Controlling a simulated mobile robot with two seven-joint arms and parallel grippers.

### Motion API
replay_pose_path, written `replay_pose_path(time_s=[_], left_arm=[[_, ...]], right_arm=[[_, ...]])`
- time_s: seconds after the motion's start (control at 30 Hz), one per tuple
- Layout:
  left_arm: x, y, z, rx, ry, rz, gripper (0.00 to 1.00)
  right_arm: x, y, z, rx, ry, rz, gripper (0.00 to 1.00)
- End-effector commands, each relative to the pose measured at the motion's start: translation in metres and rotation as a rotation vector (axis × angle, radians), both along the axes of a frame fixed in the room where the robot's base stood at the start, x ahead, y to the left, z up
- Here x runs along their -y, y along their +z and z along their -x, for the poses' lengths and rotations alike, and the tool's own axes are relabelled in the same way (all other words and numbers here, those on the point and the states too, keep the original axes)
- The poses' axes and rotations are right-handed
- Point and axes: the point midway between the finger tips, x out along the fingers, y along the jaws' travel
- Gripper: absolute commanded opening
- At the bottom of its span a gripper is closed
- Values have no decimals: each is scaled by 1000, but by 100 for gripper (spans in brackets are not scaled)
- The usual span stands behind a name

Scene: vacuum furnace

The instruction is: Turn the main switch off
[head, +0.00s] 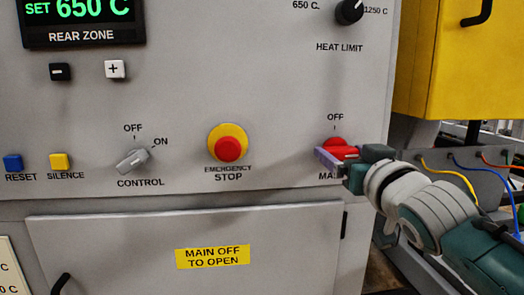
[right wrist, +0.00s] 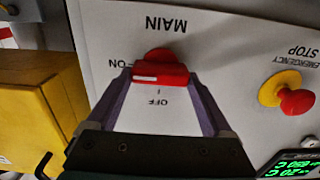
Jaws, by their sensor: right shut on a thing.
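The red main switch (head: 335,143) is at the lower right of the grey panel, under an OFF mark and above a partly hidden MAIN label. My right gripper (head: 338,157) reaches in from the right and is shut on its handle. In the right wrist view, which is upside down, the red handle (right wrist: 160,75) lies crosswise between the two purple fingertips of the right gripper (right wrist: 160,82). The handle's white-marked end is toward the ON mark, a quarter turn from OFF. My left gripper is not in view.
A red and yellow emergency stop (head: 228,148) is left of the main switch, and a grey control knob (head: 132,160) is farther left. Below is a door with a yellow "MAIN OFF TO OPEN" label (head: 212,256). A yellow cabinet (head: 450,60) and coloured cables stand at right.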

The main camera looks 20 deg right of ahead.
Motion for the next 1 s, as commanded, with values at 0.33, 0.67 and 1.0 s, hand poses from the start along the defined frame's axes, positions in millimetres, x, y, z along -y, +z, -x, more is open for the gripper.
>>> replay_pose_path(time_s=[0.33, 0.67, 1.0], left_arm=[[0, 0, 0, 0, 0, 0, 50], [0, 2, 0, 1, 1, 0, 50], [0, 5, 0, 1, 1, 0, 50]], right_arm=[[0, 0, 0, -3, 0, 11, 29], [-1, 0, 0, -38, 0, 157, 29], [-2, 0, -1, -109, 0, 458, 29]])
